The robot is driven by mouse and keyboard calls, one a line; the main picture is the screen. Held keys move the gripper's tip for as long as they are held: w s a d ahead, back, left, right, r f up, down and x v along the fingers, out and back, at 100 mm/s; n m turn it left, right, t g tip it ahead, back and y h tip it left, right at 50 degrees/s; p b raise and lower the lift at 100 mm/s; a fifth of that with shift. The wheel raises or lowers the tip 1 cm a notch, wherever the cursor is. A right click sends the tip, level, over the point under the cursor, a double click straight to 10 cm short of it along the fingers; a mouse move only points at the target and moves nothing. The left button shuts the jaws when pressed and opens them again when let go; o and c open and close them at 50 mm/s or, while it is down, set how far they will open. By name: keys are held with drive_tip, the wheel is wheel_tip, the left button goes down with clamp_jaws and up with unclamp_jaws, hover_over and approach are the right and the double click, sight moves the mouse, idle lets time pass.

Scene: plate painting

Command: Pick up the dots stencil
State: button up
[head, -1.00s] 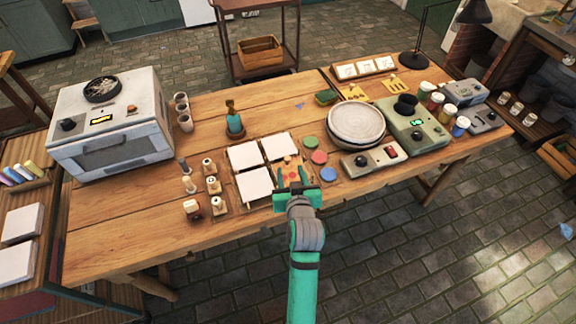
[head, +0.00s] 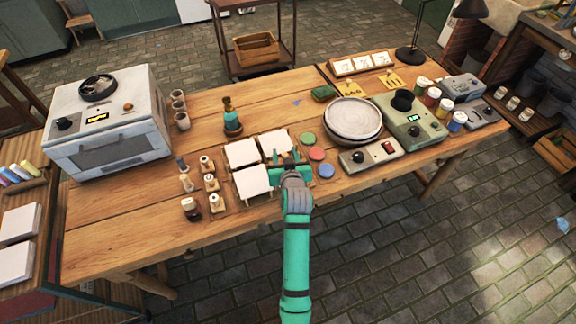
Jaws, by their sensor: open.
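Two small yellow stencils lie near the back right of the wooden table. The left stencil (head: 351,91) seems to carry a row of small round marks, and the right stencil (head: 392,82) seems to carry upright bars. The marks are too small to be sure which is the dots stencil. My gripper (head: 287,157) is open, beside the white square tiles (head: 243,153). It is well to the front left of both stencils. It hides most of an orange patterned piece below it.
A round grey wheel (head: 353,118) and a green control box (head: 412,121) stand in front of the stencils. Behind them are a tray of white cards (head: 361,64) and a black lamp (head: 412,57). Coloured discs (head: 316,153) lie right of my gripper.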

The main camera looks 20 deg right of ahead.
clamp_jaws()
drive_tip(key=shift+r, duration=0.1)
drive_tip(key=shift+r, duration=0.65)
drive_tip(key=s+r, duration=1.1)
drive_tip(key=s, duration=0.3)
drive_tip(key=shift+d+r, duration=0.2)
drive_tip(key=shift+d, duration=0.1)
